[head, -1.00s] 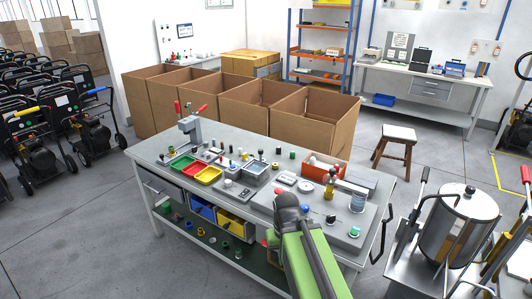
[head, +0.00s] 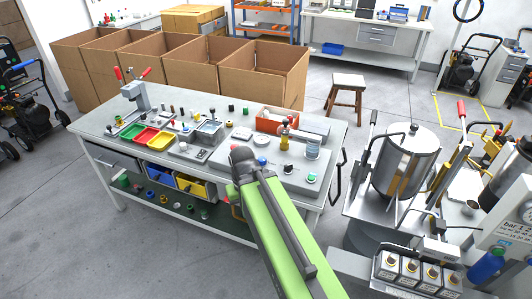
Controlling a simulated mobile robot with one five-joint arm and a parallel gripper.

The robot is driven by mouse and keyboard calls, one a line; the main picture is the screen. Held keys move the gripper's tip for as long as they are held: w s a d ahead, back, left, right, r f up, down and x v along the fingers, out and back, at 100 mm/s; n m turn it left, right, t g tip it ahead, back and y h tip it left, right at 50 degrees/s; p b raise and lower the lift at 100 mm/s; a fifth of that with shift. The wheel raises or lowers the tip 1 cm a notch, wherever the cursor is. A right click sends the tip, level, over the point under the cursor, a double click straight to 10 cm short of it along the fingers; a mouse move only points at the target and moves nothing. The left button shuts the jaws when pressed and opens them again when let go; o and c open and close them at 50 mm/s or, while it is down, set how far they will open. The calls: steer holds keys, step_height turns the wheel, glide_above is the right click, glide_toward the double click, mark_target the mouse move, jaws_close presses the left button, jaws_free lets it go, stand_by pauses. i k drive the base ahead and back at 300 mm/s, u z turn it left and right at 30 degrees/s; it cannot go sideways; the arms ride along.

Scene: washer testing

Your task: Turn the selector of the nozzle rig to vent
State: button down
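I cannot tell for sure which fixture is the nozzle rig, and no selector marked vent is readable. A cart on the right carries a steel tank (head: 402,165). In front of it is a row of small boxes with yellow-topped knobs (head: 420,273). Beside them is a white panel (head: 505,232) lettered "bar", cut by the right edge. My gripper's fingers do not show.
Large open cardboard boxes (head: 262,75) stand behind the bench. A wooden stool (head: 346,92) stands to their right. The bench's lower shelf holds yellow and blue bins (head: 194,186). Grey floor is free at the left front. A narrow gap separates bench and cart.

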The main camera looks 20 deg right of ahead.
mark_target(288, 168)
steer(key=u, duration=4.85)
steer(key=i, duration=0.1)
steer(key=z, duration=3.35)
steer(key=i, duration=0.4)
steer(key=z, duration=0.05)
